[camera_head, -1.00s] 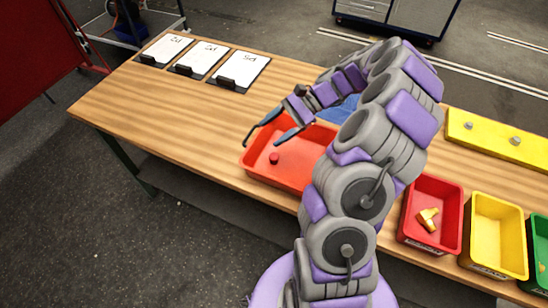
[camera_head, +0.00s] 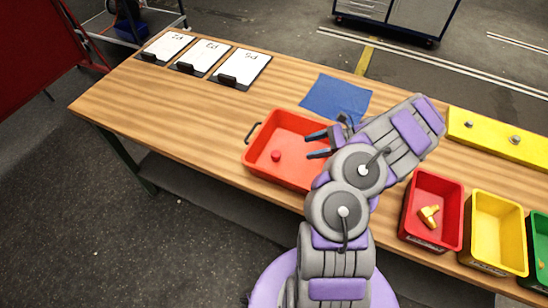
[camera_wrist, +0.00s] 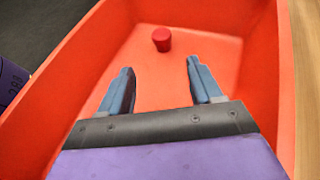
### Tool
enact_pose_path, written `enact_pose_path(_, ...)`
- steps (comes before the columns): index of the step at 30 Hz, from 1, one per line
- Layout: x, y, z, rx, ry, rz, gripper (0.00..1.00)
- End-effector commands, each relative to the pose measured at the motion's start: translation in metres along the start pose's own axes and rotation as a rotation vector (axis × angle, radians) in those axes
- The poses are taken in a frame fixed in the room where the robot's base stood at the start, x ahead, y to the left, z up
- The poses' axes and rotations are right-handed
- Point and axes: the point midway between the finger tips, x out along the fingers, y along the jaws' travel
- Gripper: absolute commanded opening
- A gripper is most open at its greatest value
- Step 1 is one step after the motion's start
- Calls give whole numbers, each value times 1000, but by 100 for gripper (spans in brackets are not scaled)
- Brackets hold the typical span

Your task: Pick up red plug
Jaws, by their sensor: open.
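The red plug (camera_head: 276,155) is a small red cylinder on the floor of the orange-red tray (camera_head: 262,133), left of my gripper in the head view. In the wrist view the plug (camera_wrist: 161,39) stands near the far end of the tray, ahead of and roughly between the fingertips, not touching them. My gripper (camera_head: 316,144) is open and empty, over the right part of the tray. In the wrist view its two blue fingers (camera_wrist: 160,79) are spread apart. My arm hides the right side of the tray in the head view.
A blue cloth (camera_head: 336,97) lies behind the tray. Several clipboards (camera_head: 241,68) lie at the far left. A red bin (camera_head: 433,190) with a yellow part (camera_head: 429,216), a yellow bin (camera_head: 496,230) and a green bin (camera_head: 540,238) line the right front. The table's left side is clear.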

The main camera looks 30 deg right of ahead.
Motion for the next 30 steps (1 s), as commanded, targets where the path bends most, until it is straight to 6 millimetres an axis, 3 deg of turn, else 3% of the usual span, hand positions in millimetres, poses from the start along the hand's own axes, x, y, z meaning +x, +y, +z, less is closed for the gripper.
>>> enact_pose_path(3,25,0,-2,2,-4,4,64)
enact_pose_path(9,58,0,-2,0,-3,3,64)
enact_pose_path(20,82,0,2,-2,2,0,64)
enact_pose_path(30,121,-1,4,1,0,1,64)
